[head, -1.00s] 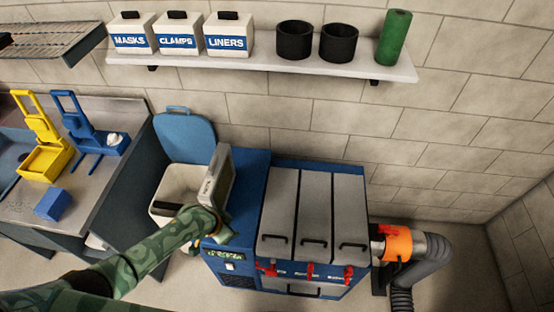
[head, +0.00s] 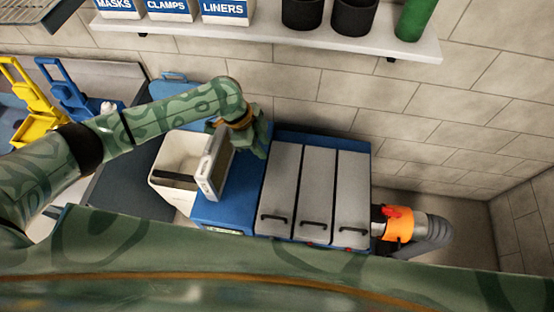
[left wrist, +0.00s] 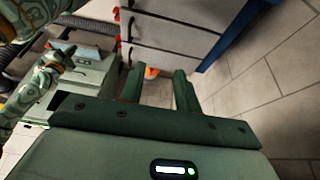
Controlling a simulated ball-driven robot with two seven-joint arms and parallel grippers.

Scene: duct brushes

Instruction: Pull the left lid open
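Three long grey lids lie shut side by side on the blue cabinet. The left lid (head: 281,180) has a black bar handle (head: 276,217) at its near end. The middle lid (head: 316,185) and right lid (head: 351,185) look the same. My left gripper (head: 257,141) points down beside the far left end of the left lid, apart from its handle. In the left wrist view my left gripper (left wrist: 158,77) has its fingers apart with nothing between them. Grey lids (left wrist: 172,35) show beyond the fingers there.
A grey screen box (head: 214,165) stands left of the lids, close to my left arm. A white bin (head: 170,188) is farther left. An orange-collared duct (head: 398,225) leaves the cabinet on the right. A shelf (head: 260,36) hangs on the back wall.

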